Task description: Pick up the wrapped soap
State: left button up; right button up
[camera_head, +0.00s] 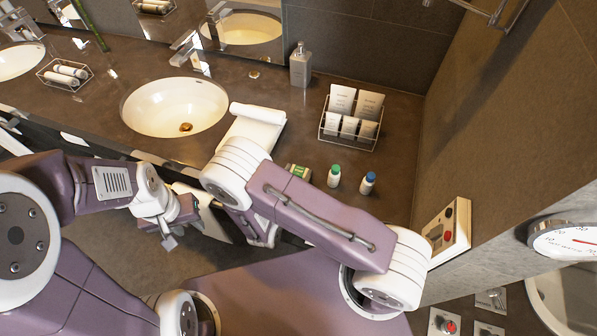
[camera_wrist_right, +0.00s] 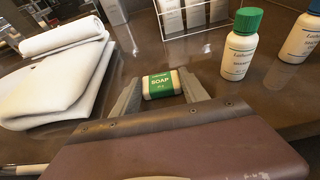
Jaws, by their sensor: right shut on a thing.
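The wrapped soap (camera_wrist_right: 162,84) is a small white block with a green label reading SOAP. In the right wrist view it sits between the two fingers of my right gripper (camera_wrist_right: 161,88), which is shut on it. The soap seems at or close to the counter; I cannot tell whether it is lifted.
Folded and rolled white towels (camera_wrist_right: 62,75) lie left of the soap. A green-capped bottle (camera_wrist_right: 241,45) and a blue-capped bottle (camera_head: 368,183) stand to its right. A wire basket of toiletries (camera_head: 348,147) is behind. The sink (camera_head: 175,105) and dispenser (camera_head: 300,66) are farther off.

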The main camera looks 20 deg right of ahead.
aim_at(296, 175)
notch_tip(296, 175, up, 10)
dwell(0.5)
jog(key=shift+a, duration=0.1)
